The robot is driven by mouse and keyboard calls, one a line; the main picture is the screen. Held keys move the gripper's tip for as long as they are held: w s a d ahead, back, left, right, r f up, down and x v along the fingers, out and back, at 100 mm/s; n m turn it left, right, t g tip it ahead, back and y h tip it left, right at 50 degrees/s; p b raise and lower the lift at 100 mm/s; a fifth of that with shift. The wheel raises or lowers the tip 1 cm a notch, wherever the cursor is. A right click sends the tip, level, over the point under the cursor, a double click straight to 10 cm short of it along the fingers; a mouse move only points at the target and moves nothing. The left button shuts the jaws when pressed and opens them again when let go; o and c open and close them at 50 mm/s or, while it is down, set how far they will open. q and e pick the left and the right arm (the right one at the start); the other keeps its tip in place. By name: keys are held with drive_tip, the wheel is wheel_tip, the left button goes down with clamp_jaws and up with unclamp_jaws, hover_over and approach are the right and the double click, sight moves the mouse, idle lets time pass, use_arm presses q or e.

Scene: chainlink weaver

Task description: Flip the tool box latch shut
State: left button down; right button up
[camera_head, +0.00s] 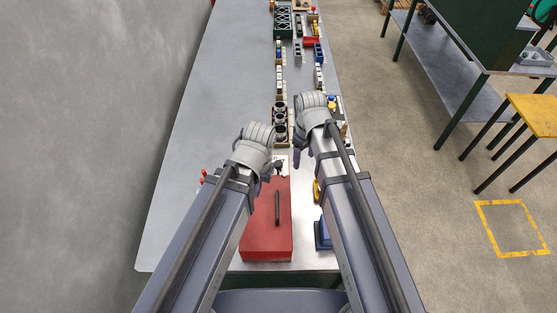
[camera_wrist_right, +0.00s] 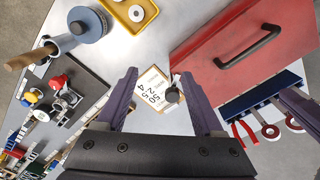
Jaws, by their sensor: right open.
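The red tool box (camera_head: 258,232) with a black handle (camera_head: 277,207) lies shut on the bench between my arms. It also shows at the upper right of the right wrist view (camera_wrist_right: 212,55). No latch can be made out; the box's far end is partly hidden in the head view by my left arm and gripper. My right gripper (camera_wrist_right: 160,75) is open and empty, its purple fingers apart above a white number card (camera_wrist_right: 150,88) with a dark knob (camera_wrist_right: 172,95), beside the box. My left gripper (camera_head: 262,178) is near the box's far left corner; its jaws are unclear.
A yellow tray (camera_wrist_right: 120,8) and a blue round-topped object (camera_wrist_right: 88,25) stand beside the box. Red-handled tools (camera_wrist_right: 242,132) lie on its other side. Several small parts line the bench's right edge farther away.

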sight(278, 163)
drive_tip(key=w+a+n, duration=0.1)
drive_tip(key=a+n, duration=0.1)
drive_tip(key=w+a+n, duration=0.1)
drive_tip(key=a+n, duration=0.1)
drive_tip(key=w+a+n, duration=0.1)
drive_tip(key=a+n, duration=0.1)
drive_tip(key=a, duration=0.1)
drive_tip(key=shift+w+a, duration=0.1)
drive_tip(key=shift+w, duration=0.3)
drive_tip(key=shift+a+n, duration=0.4)
drive_tip(key=shift+n, duration=0.1)
use_arm(q)
wheel_tip(278, 163, down, 8)
drive_tip(key=b, duration=0.8)
drive_tip(key=shift+r, duration=0.1)
use_arm(e)
wheel_tip(278, 163, down, 8)
drive_tip(key=shift+r, duration=0.1)
clamp_jaws()
